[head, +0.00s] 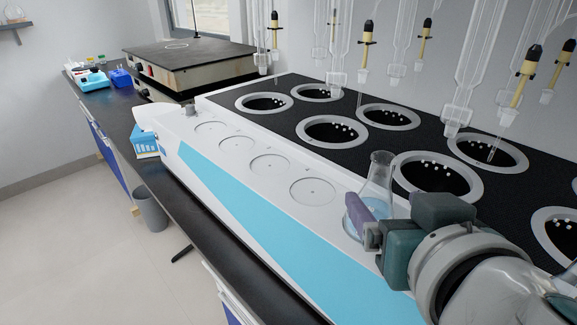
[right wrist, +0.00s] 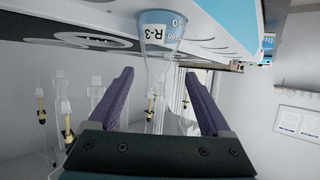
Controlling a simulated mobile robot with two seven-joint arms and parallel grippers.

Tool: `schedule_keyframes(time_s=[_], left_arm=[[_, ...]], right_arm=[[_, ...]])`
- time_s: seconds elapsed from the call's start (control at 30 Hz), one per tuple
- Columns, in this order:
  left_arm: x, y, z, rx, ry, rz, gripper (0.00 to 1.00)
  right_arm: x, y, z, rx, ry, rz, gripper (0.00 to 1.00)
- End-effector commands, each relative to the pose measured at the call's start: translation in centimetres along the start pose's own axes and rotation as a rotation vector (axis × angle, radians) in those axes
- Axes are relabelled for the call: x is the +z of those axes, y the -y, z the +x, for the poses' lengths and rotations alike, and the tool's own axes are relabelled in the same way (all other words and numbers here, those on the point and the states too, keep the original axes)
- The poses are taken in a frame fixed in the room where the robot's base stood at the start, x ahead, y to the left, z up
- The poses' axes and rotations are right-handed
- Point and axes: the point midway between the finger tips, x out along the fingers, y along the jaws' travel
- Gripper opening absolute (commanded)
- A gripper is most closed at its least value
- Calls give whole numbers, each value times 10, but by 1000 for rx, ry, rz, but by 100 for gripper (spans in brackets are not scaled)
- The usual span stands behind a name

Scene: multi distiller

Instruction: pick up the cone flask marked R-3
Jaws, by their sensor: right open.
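The cone flask marked R-3 (head: 377,182) is clear glass with pale blue liquid at its bottom. It stands upright on the white front ledge of the distiller, at the right end of the row of round marks. In the right wrist view, which is upside down, its R-3 label (right wrist: 153,36) faces me. My right gripper (head: 368,212) is at the flask. Its purple fingers (right wrist: 158,76) are spread apart, with the flask's narrowing body and neck between or just beyond them. Part of the flask's lower body is hidden by a finger. My left gripper does not show.
The distiller's black top (head: 300,90) has several ringed heating wells behind the flask. Glass tubes with yellow and black fittings (head: 525,72) hang above them. A hot plate (head: 190,62) and a blue box (head: 146,142) are farther left. The ledge left of the flask is clear.

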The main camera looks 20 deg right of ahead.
Motion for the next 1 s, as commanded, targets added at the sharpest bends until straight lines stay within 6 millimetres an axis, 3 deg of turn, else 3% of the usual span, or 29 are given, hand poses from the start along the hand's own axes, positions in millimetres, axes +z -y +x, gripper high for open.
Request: schedule_keyframes(time_s=[0.13, 0.37, 0.67, 1.0], left_arm=[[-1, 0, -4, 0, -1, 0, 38], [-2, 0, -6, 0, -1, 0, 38], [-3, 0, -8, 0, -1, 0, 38], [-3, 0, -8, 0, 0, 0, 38]], right_arm=[[-4, 0, 24, 1, -4, -3, 82], [-4, -1, 43, 2, -1, -2, 82], [-4, -3, 83, 2, 0, -2, 82], [-3, -3, 89, 2, 2, 0, 81]])
